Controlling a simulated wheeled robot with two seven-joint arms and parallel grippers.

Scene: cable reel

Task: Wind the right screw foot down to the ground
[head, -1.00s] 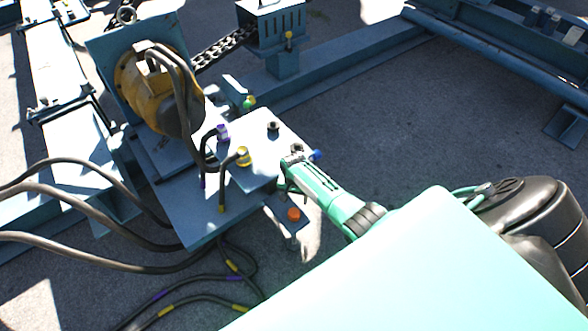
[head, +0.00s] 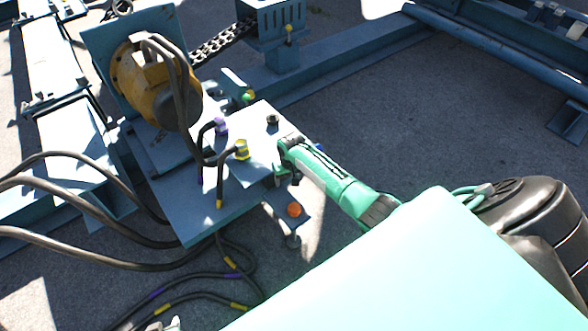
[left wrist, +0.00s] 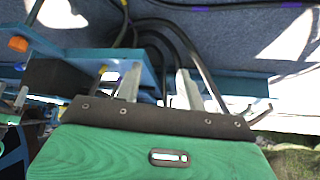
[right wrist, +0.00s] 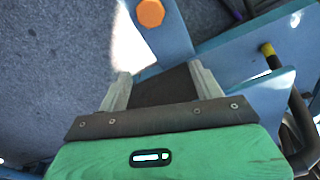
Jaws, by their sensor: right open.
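The right screw foot has an orange hex head (head: 293,210) on a blue bracket, with its threaded stem and pad (head: 293,241) below. Whether the pad touches the ground is unclear. My right gripper (head: 285,168) is above and behind the orange head, apart from it. In the right wrist view the gripper (right wrist: 160,78) is open and empty, with the orange head (right wrist: 150,13) beyond its fingertips. A tip of my left gripper (head: 172,324) shows at the bottom edge of the head view. In the left wrist view the gripper (left wrist: 157,84) is open, with the orange head (left wrist: 18,44) off to the left.
A blue plate (head: 205,222) carries purple (head: 221,126) and yellow (head: 242,150) cable fittings. A yellow-brown motor (head: 150,90) stands behind. Black cables (head: 95,205) cross the left side and ground. Open ground (head: 380,140) lies to the right.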

